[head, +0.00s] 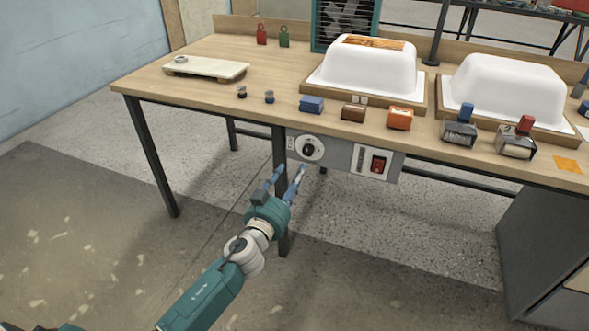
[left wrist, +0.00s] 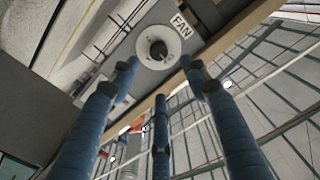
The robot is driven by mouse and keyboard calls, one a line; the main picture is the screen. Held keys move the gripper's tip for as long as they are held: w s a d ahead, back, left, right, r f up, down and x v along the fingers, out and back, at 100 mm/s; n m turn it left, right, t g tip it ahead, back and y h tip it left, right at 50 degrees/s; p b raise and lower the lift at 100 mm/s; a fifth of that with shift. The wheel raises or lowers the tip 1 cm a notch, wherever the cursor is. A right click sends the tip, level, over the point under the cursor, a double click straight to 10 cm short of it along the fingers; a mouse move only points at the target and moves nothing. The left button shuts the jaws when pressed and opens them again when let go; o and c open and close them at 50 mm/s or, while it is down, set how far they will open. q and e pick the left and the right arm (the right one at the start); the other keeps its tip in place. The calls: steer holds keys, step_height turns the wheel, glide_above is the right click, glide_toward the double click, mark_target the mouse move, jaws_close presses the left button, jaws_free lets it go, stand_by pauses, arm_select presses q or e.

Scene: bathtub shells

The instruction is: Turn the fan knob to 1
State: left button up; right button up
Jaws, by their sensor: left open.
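The fan knob (head: 308,150) is a dark round knob on a pale round dial, set in the grey panel (head: 337,158) under the table's front edge. In the left wrist view the dark knob (left wrist: 158,50) sits in its white dial beside a white FAN label (left wrist: 181,24). The dial's markings are too small to read. My left gripper (head: 289,174) is open and empty, its blue fingers pointing up at the panel, just below and left of the knob. In the left wrist view the fingers spread around the knob's direction, apparently apart from it. My right gripper is not in view.
The wooden table (head: 200,90) carries two white tub shells (head: 370,68), several small blocks and a pale board (head: 206,68). A dark table leg (head: 281,215) stands behind my gripper. The floor in front is clear.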

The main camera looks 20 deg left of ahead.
mark_target(307, 153)
arm_select(q)
steer(key=w, duration=0.6)
steer(key=w+b, duration=0.1)
steer(key=w, duration=0.3)
steer(key=shift+d+f, duration=0.15)
steer(key=shift+d, duration=0.1)
steer(key=shift+w, duration=0.4)
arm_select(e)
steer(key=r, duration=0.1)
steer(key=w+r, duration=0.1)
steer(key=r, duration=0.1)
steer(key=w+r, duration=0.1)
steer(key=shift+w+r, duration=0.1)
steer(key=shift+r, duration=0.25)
arm_select(q)
steer(key=c, duration=1.2)
